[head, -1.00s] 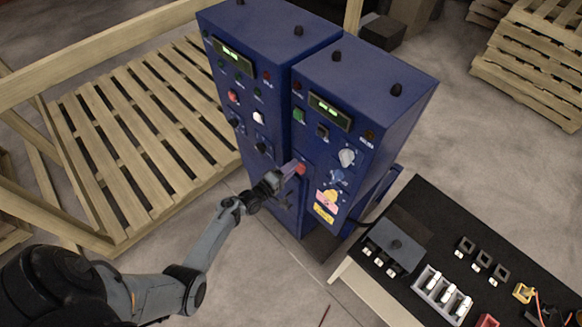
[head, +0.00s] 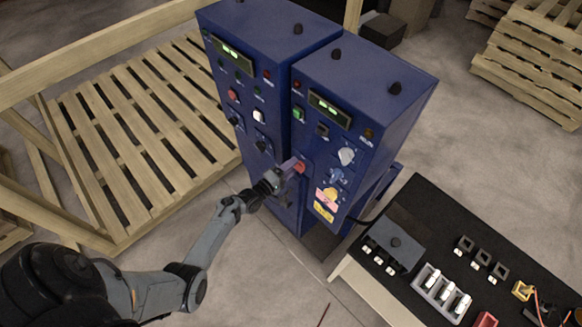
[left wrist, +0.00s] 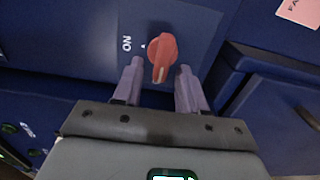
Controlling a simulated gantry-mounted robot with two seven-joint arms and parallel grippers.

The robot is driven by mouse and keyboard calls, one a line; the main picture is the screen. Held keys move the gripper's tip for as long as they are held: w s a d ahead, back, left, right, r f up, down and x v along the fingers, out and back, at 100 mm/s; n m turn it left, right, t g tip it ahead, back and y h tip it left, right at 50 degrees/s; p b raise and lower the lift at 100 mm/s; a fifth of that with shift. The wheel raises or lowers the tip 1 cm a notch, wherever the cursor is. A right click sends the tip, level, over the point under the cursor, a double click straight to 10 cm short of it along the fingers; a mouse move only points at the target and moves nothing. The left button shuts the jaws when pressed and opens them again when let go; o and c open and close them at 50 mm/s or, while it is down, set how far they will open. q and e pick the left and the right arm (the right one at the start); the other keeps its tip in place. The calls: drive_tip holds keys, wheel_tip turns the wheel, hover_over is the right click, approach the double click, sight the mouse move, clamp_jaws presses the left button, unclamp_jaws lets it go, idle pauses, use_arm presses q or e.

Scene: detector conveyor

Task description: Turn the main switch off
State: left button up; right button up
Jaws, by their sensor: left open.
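The main switch is a red rotary knob (left wrist: 162,55) on a blue panel, with an "ON" label beside it in the left wrist view. It also shows as a red spot on the cabinet front in the head view (head: 300,167). My left gripper (left wrist: 157,78) is open, with one finger on each side of the knob's lower part. A gap shows between the knob and each finger. In the head view my left gripper (head: 284,172) is right at the cabinet front, beside the knob. My right gripper is in neither view.
Two blue cabinets (head: 400,105) stand side by side with buttons and displays. A wooden pallet (head: 140,150) lies to the left. A black-topped table (head: 440,215) with switches and small parts is at the right.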

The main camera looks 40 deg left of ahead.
use_arm(q)
drive_tip(key=shift+s, duration=0.15)
drive_tip(key=s, duration=1)
drive_tip(key=shift+s+a, duration=0.25)
drive_tip(key=shift+a, duration=0.15)
